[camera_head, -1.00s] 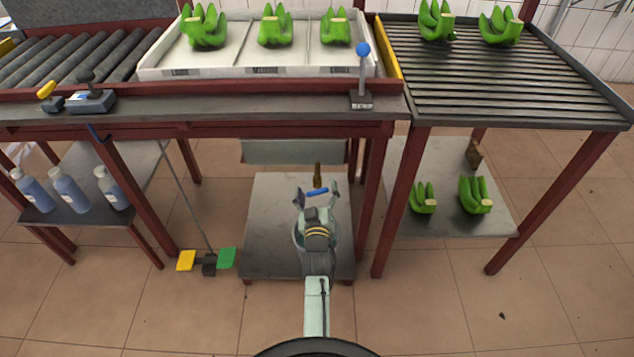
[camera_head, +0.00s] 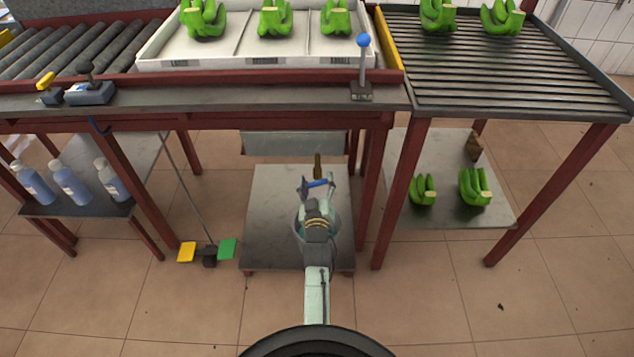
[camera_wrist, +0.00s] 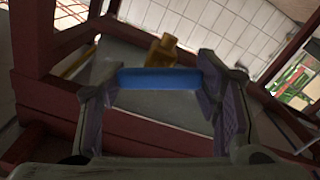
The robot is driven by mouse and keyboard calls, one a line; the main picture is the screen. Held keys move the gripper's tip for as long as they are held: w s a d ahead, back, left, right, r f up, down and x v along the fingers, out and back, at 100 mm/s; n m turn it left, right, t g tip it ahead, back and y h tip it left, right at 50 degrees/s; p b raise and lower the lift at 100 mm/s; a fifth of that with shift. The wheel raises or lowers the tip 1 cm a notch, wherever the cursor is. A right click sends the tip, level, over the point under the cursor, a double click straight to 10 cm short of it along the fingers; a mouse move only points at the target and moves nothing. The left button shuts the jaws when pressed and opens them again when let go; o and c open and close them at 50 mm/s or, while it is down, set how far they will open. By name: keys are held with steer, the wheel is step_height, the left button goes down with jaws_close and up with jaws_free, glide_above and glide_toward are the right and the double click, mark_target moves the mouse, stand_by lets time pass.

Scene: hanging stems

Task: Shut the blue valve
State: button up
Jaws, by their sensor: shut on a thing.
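The blue valve handle (camera_head: 315,183) is a short blue bar on a brass valve body (camera_head: 318,164), under the middle bench. In the wrist view the blue handle (camera_wrist: 160,79) lies crosswise, with the brass body (camera_wrist: 162,50) behind it. My gripper (camera_head: 318,185) is at the handle, one finger at each end of the bar. In the wrist view my gripper (camera_wrist: 158,85) is shut on the handle, spanning its length. How far the valve is turned cannot be told.
A low grey shelf (camera_head: 262,240) lies under my arm, between red legs. The bench edge (camera_head: 230,103) passes above. Yellow and green pedals (camera_head: 209,252) stand left. Blue bottles (camera_head: 72,182) are on the left shelf. A blue-knobbed lever (camera_head: 363,70) stands on the bench.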

steer(key=shift+d+m+b, duration=0.1)
steer(key=shift+m+b, duration=0.3)
steer(key=shift+m, duration=2.1)
steer(key=o, duration=1.2)
steer(key=shift+c, duration=0.2)
steer(key=s, duration=0.7)
steer(key=shift+s, duration=0.25)
